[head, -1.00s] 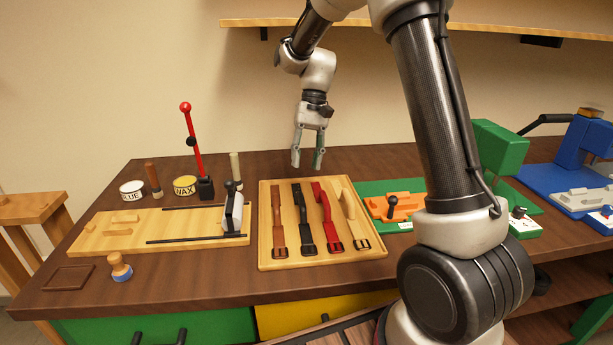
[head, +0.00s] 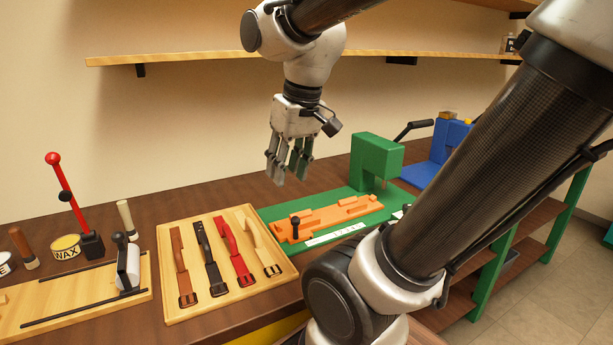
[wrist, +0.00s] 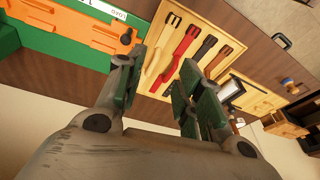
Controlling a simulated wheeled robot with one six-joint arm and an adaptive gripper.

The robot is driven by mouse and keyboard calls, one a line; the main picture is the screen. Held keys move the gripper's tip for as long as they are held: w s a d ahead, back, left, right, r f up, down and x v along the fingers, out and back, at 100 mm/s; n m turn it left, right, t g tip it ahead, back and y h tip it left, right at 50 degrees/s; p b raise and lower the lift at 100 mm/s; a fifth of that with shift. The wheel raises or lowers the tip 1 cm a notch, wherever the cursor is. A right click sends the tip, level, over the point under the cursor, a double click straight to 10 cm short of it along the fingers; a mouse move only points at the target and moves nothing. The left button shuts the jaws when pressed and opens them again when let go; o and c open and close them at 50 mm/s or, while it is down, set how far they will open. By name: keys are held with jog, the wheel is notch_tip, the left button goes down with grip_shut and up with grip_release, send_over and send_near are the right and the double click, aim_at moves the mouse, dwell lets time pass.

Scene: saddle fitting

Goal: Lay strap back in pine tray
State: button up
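The pine tray (head: 171,312) lies on the dark workbench and holds several straps side by side. From left to right in the head view they are a brown strap (head: 180,262), a black strap (head: 208,258), a red strap (head: 236,256) and a pale tan strap (head: 262,247). All have buckles at the near end. The tray and straps also show in the wrist view, with the red strap (wrist: 183,56) near the middle.
A green press (head: 375,160) with an orange fixture (head: 330,217) stands right of the tray. A blue press (head: 447,142) is farther right. A pine board (head: 70,302) with rails, a wax tin (head: 66,247) and a red lever (head: 62,178) are left. A shelf (head: 200,59) runs behind.

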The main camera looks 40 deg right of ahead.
jog(key=shift+t+h, duration=0.3)
jog(key=shift+t, duration=0.4)
jog(key=s, duration=0.1)
jog(key=s+d, duration=0.1)
jog(key=s+f, duration=0.1)
jog(key=s, duration=0.1)
jog(key=shift+d, duration=0.2)
dwell(0.5)
